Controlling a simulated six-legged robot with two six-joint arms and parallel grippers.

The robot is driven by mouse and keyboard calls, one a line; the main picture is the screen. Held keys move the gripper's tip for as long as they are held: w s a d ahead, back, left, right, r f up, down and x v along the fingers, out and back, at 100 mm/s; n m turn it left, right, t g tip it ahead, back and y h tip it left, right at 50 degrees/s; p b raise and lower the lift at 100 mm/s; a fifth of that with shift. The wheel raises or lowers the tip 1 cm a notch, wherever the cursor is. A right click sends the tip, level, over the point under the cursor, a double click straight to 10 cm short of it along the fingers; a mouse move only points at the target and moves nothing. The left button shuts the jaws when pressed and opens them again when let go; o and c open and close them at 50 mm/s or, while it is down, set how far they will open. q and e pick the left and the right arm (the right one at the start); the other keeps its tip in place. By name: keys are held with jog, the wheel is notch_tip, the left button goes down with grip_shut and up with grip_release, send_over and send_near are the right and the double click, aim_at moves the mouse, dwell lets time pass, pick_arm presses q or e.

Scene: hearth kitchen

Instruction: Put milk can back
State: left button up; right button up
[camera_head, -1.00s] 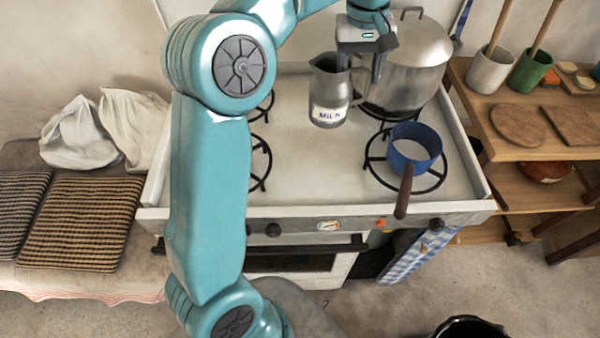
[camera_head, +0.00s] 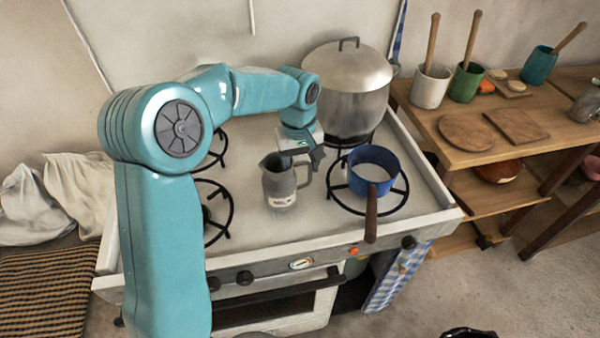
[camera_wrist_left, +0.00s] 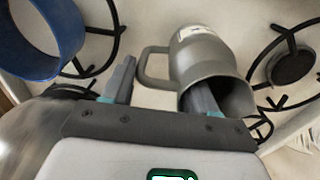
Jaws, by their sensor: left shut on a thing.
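The milk can (camera_head: 280,186) is a grey metal jug with a pale label, upright over the white stove top between the left and right burners. I cannot tell whether its base touches the stove. My left gripper (camera_head: 306,160) is shut on it at its upper right, on the handle side. In the left wrist view the can (camera_wrist_left: 213,62) shows its open mouth and handle. One finger of the gripper (camera_wrist_left: 160,88) overlaps the mouth and the other is beyond the handle; the exact contact is unclear. My right gripper is not in view.
A blue saucepan (camera_head: 372,165) stands on the front right burner, handle forward. A large lidded pot (camera_head: 347,90) stands behind it. To the right is a wooden shelf table (camera_head: 446,118) with utensil pots and boards. The stove's middle (camera_head: 255,135) is clear.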

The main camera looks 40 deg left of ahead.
aim_at(301, 185)
pick_arm(q)
notch_tip(301, 185, down, 3)
jog(key=shift+w+a+f, duration=0.1)
jog(key=shift+a+f, duration=0.05)
jog(key=shift+f, duration=0.05)
jog(key=shift+r, duration=0.1)
jog(key=shift+f, duration=0.2)
jog(key=o, duration=1.5)
jog(key=shift+r, duration=0.15)
jog(key=r, duration=1.2)
jog(key=shift+s+p, duration=0.35)
